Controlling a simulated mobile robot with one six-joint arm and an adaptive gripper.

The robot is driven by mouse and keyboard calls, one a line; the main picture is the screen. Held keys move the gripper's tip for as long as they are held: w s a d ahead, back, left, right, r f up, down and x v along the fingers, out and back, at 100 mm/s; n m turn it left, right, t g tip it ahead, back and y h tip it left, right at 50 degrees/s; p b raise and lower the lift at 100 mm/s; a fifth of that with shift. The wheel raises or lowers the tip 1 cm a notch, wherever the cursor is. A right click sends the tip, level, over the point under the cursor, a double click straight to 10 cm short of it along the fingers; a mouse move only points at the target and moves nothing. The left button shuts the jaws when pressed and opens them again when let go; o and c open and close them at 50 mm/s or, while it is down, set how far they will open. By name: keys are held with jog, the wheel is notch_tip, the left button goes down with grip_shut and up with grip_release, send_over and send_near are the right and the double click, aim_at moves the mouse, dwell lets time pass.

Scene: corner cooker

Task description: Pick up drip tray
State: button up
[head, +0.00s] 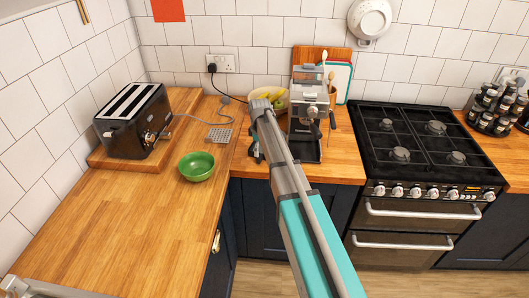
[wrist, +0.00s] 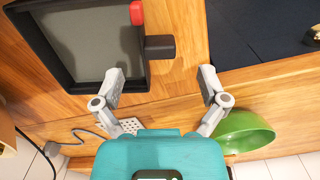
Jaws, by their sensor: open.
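A black, square-framed drip tray (wrist: 78,45) with a grey inside fills the upper left of the wrist view. In the head view the tray (head: 305,150) is the dark base at the front of the silver coffee machine (head: 309,95). A short black tab (wrist: 160,47) and a red piece (wrist: 136,13) stick out by its edge in the wrist view. My gripper (wrist: 160,82) is open and empty, with its fingers apart in front of the tab. In the head view my gripper (head: 256,150) hangs left of the machine, partly hidden by my arm.
A green bowl (head: 197,166) and a perforated metal plate (head: 219,134) stand on the wooden counter to the left. A yellow fruit bowl (head: 281,103) is behind my arm. The cooker (head: 417,135) is to the right. The front left counter is clear.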

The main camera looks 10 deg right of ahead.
aim_at(260, 156)
jog(key=shift+f, duration=0.15)
jog(key=f+b, duration=0.5)
jog(key=shift+w, duration=0.2)
dwell(0.3)
dwell(0.5)
grip_shut()
dwell(0.4)
